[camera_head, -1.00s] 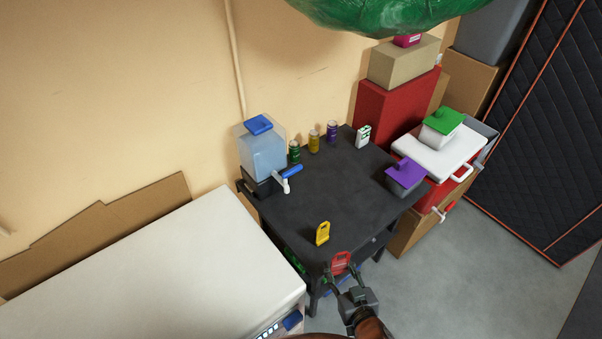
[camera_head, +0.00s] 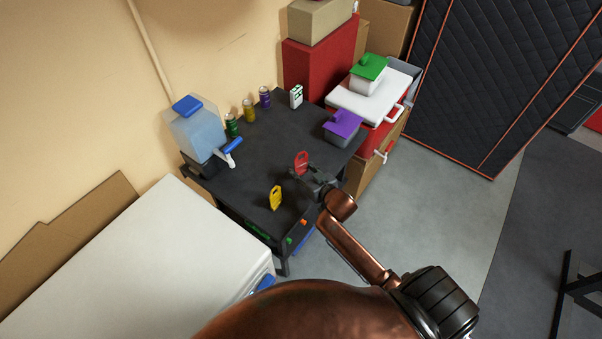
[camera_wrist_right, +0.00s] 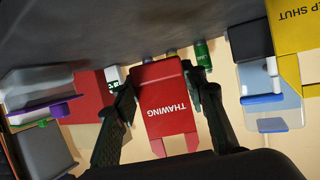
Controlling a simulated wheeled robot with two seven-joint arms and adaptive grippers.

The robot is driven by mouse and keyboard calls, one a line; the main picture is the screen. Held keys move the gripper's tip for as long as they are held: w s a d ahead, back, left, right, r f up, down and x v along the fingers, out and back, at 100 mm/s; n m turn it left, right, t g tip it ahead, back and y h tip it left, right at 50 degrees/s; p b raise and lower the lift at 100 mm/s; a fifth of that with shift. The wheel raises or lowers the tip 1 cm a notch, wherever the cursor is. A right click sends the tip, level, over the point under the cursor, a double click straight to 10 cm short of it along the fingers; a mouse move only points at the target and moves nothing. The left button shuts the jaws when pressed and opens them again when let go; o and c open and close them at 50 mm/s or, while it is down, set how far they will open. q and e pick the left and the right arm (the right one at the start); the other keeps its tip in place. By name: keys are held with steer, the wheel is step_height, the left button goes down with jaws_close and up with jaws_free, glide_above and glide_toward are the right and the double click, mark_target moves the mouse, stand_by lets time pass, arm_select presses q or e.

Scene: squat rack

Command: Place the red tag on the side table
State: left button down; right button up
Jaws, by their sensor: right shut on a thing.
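The red tag (camera_head: 301,160) is between the fingers of my right gripper (camera_head: 307,178), over the right part of the dark side table (camera_head: 250,165). In the right wrist view, the red tag (camera_wrist_right: 167,98) reads "THAWING" and the right gripper's fingers (camera_wrist_right: 160,100) close on both its sides. That view appears upside down, with the tabletop (camera_wrist_right: 150,35) across its top. I cannot tell whether the tag touches the tabletop. My left gripper is not in view.
A yellow tag (camera_head: 276,197) stands near the table's front edge. A purple-lidded tub (camera_head: 343,126) is at the right. The table's middle is clear.

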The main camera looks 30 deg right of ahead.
mark_target(302, 177)
steer(key=shift+w+d+f+b, duration=0.15)
steer(key=shift+w+d+f, duration=0.25)
steer(key=shift+f, duration=0.25)
steer(key=shift+w+d+f+b, duration=0.15)
steer(key=shift+w+d+f, duration=0.1)
steer(key=shift+w+f, duration=0.3)
step_height(302, 177, down, 4)
steer(key=shift+w+d+r+b, duration=0.1)
steer(key=shift+r+b, duration=0.05)
steer(key=shift+b, duration=0.4)
steer(key=shift+r, duration=0.1)
steer(key=o, duration=1)
steer(key=shift+o, duration=0.2)
steer(key=p+v, duration=0.2)
steer(key=v, duration=1)
